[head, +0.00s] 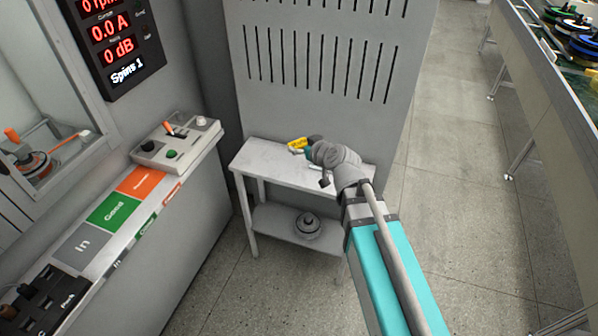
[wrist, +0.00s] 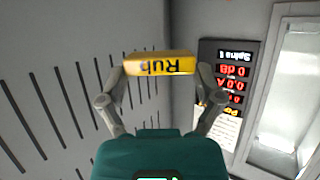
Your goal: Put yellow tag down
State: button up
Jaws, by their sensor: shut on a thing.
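The yellow tag (head: 297,142) shows in the head view above the small grey side table (head: 262,160). In the wrist view the tag (wrist: 160,64) spans between the two fingertips, with dark letters reading "Rub" upside down. My gripper (wrist: 158,72) is shut on the tag, one finger at each end. In the head view my gripper (head: 303,148) is over the back part of the table top. I cannot tell from these views how far the tag is above the surface.
A hub motor (head: 307,225) sits on the table's lower shelf. A grey slotted cabinet (head: 320,70) stands behind the table. At left is a bench with In, Good (head: 114,211) and orange (head: 141,181) areas and a control box (head: 176,143). The table's left part is clear.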

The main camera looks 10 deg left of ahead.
notch_tip(320, 180, down, 11)
jog(key=a+m+t+h+b, duration=0.1)
jog(key=a+b, duration=0.2)
jog(key=b, duration=0.7)
jog(key=shift+f, duration=0.1)
